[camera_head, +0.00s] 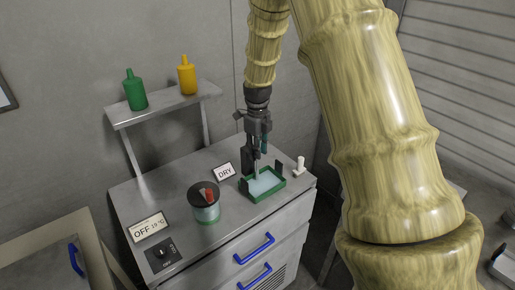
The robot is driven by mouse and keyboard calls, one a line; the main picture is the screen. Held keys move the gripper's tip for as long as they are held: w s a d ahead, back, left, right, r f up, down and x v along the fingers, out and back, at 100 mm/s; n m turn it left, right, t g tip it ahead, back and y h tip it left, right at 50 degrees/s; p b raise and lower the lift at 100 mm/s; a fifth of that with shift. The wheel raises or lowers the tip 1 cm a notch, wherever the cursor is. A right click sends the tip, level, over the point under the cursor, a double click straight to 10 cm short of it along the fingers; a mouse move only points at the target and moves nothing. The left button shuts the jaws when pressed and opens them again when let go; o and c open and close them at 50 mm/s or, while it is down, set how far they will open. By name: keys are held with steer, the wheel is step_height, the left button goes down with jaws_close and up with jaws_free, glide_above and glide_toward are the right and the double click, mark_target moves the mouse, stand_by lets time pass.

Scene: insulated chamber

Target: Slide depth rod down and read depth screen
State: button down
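My gripper (256,150) points down over a small green-rimmed tray (248,194) with a pale blue surface inside, on the cabinet top. Narrow dark and grey parts hang at the gripper's end. I cannot tell which are fingers and which might be a depth rod, or whether they touch the pale blue surface. Dark upright pieces stand at the tray's edges. A small sign reading "DRY" (225,171) stands just left of the tray. I cannot tell whether it is the depth screen; no depth number shows. Whether the gripper is shut is too small to see.
A sign reading "OFF 19 °C" (149,227) stands behind a knob (160,252). A white peg (299,167) is at right. A shelf (165,107) holds green and yellow bottles.

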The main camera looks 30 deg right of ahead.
steer(key=shift+f, duration=0.35)
stand_by(0.3)
steer(key=c, duration=1.3)
jaws_free()
steer(key=shift+o, duration=0.2)
step_height(320, 180, up, 12)
